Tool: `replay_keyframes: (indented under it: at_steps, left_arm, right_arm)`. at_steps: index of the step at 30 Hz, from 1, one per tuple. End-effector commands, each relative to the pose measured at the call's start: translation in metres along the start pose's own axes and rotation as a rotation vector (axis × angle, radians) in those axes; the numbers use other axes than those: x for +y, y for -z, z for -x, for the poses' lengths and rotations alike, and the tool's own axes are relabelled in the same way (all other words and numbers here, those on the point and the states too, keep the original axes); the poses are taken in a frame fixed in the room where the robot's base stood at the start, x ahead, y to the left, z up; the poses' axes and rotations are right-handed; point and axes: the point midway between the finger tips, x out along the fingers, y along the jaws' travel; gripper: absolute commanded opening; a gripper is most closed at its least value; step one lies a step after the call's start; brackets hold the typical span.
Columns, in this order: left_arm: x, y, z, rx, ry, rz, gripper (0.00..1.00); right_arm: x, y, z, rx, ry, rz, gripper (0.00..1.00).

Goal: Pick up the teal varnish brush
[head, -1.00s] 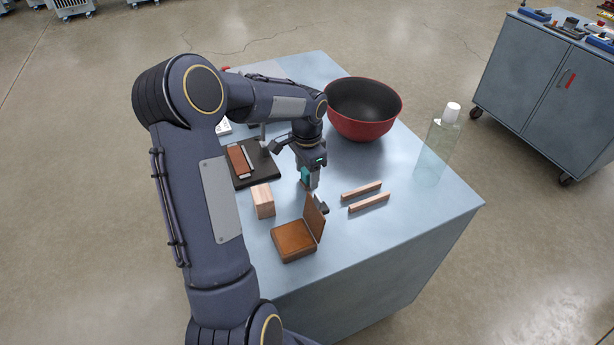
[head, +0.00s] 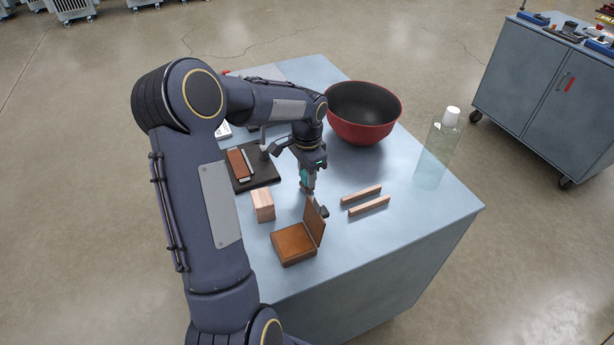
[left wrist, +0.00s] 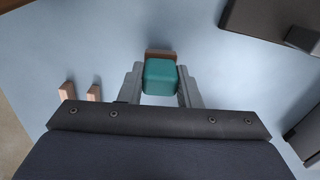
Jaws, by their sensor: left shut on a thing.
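The teal varnish brush (left wrist: 160,77) sits between the two fingers of my left gripper (left wrist: 160,88) in the left wrist view. The fingers are shut on its teal handle, one on each side. In the head view my left gripper (head: 307,186) points down over the table, behind the open brown box. A small teal part of the brush shows there between the fingers. I cannot tell whether the brush touches the table. My right gripper is not in view.
The open brown box (head: 295,245) and a wooden block (head: 262,205) stand close in front. Two wooden strips (head: 369,206) lie to the right. A red bowl (head: 362,130) and a clear bottle (head: 436,158) stand beyond. A black stand (head: 262,176) is at the left.

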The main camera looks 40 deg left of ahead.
Motion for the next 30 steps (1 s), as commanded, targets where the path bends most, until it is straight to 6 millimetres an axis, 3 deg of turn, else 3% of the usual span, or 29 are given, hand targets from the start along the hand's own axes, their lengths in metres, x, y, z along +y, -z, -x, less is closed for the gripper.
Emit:
replay_keyframes:
  at_steps: [6, 16, 24, 30]
  left_arm:
    - [0.001, 0.002, 0.029, 0.005, 0.004, -0.003, 0.08]
    - [0.043, 0.030, 0.086, 0.006, 0.003, -0.005, 0.08]
    - [0.088, 0.059, 0.108, 0.003, 0.001, -0.005, 0.08]
    - [0.108, 0.072, 0.119, 0.001, 0.001, -0.002, 0.08]
  right_arm:
    - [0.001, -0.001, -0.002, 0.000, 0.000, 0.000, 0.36]
    - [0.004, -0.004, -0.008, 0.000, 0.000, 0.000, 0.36]
    - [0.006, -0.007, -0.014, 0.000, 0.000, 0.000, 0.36]
    - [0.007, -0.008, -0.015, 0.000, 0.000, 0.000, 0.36]
